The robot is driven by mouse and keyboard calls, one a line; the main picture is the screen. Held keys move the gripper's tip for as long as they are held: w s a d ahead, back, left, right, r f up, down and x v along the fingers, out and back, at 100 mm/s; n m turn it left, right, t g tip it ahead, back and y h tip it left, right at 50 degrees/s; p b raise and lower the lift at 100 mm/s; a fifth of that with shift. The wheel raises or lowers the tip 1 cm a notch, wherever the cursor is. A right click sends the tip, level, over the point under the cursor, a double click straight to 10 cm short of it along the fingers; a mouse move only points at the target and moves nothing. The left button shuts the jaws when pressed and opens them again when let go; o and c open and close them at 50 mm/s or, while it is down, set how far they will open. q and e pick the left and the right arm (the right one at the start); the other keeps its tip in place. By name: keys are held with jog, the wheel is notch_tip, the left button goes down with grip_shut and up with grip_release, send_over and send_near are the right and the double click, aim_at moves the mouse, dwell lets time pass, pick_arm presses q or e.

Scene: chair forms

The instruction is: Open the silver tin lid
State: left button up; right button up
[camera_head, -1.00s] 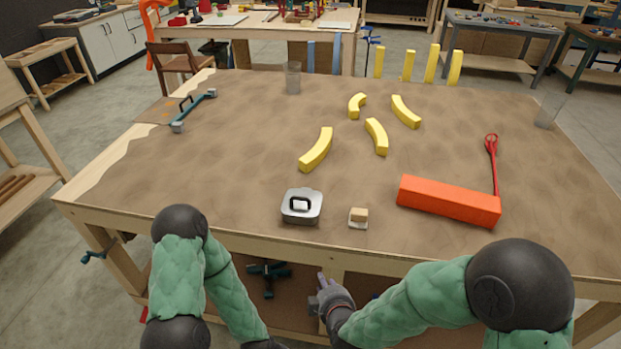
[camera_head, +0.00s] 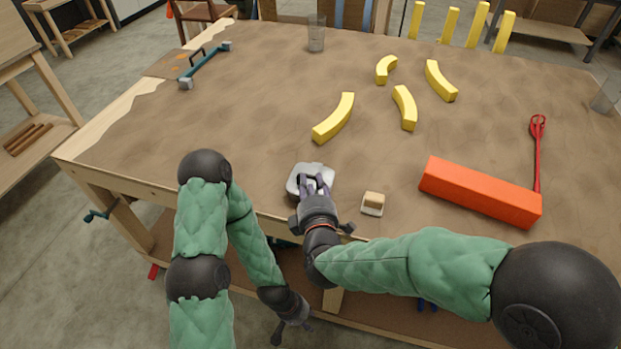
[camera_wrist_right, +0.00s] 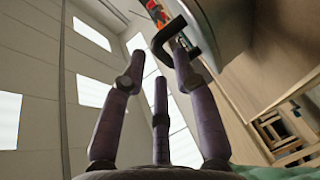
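The silver tin (camera_head: 296,181) stands near the table's front edge with its lid on. Its black loop handle is partly hidden by my fingers in the head view. My right gripper (camera_head: 314,184) is over the tin's front, its fingers at the handle. In the right wrist view, the three fingers of the right gripper (camera_wrist_right: 157,68) are spread apart. The dark handle (camera_wrist_right: 170,33) shows close to the tips of the right-hand finger, and I see no firm grip on it. My left gripper (camera_head: 292,328) hangs low in front of the table, empty, with its fingers apart.
A small beige block on a pale base (camera_head: 373,203) stands just right of the tin. An orange box (camera_head: 480,192) and a red tool (camera_head: 537,150) lie farther right. Several yellow curved pieces (camera_head: 335,118) lie behind the tin. The table left of the tin is clear.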

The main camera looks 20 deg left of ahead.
aim_at(310, 177)
jog(key=shift+b+x, duration=0.5)
jog(key=shift+x, duration=1.4)
jog(key=shift+c, duration=0.3)
grip_shut()
